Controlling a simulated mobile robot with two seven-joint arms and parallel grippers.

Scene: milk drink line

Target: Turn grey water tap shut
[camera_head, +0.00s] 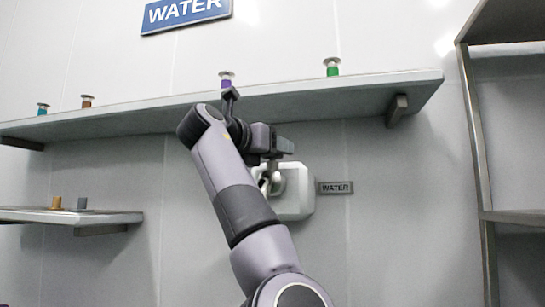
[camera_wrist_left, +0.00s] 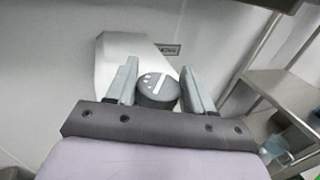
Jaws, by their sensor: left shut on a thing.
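The grey water tap (camera_wrist_left: 157,92) is a round dark grey knob with a pale bar and small light marks on its face. It sits on a white housing (camera_head: 296,200) on the wall, beside a small WATER label (camera_head: 335,188). The housing also shows in the left wrist view (camera_wrist_left: 112,62). My left gripper (camera_wrist_left: 160,78) is shut on the knob, with one finger on each side of it. In the head view my left gripper (camera_head: 272,178) is at the housing and hides most of the knob. My right gripper is in neither view.
A long wall shelf (camera_head: 350,92) runs just above my left arm, carrying several small coloured items. A lower shelf (camera_head: 60,216) is at the left. A metal rack (camera_head: 478,150) stands at the right. A blue WATER sign (camera_head: 186,12) hangs above.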

